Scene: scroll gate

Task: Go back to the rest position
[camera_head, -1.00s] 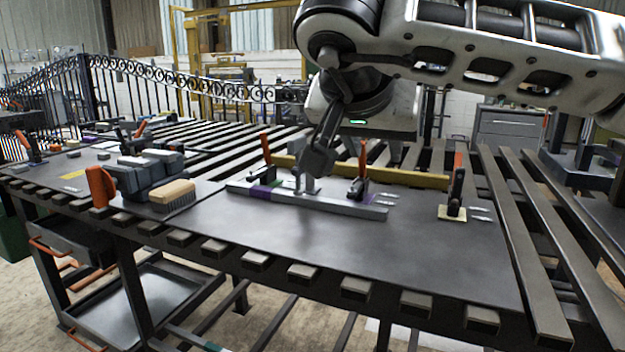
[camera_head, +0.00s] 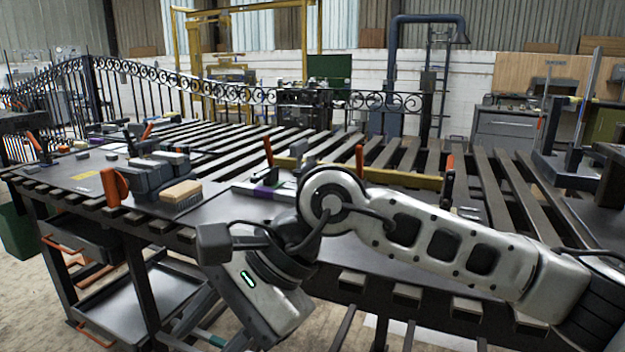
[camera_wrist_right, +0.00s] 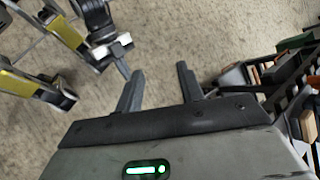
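My right arm comes in from the right in the head view, bent down at the table's front edge, with its wrist (camera_head: 262,290) low in front of the table (camera_head: 215,205). In the right wrist view my right gripper (camera_wrist_right: 159,70) has its two fingers apart, with only concrete floor between them. Its fingertips cannot be made out in the head view. My left gripper is not seen in the head view.
A brush (camera_head: 181,192), grey blocks (camera_head: 150,176) and an orange-handled clamp (camera_head: 114,187) are on the table's left part. A flat bar (camera_head: 262,191) lies behind my right arm. More clamps stand behind it. The scroll gate (camera_head: 235,92) is at the back.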

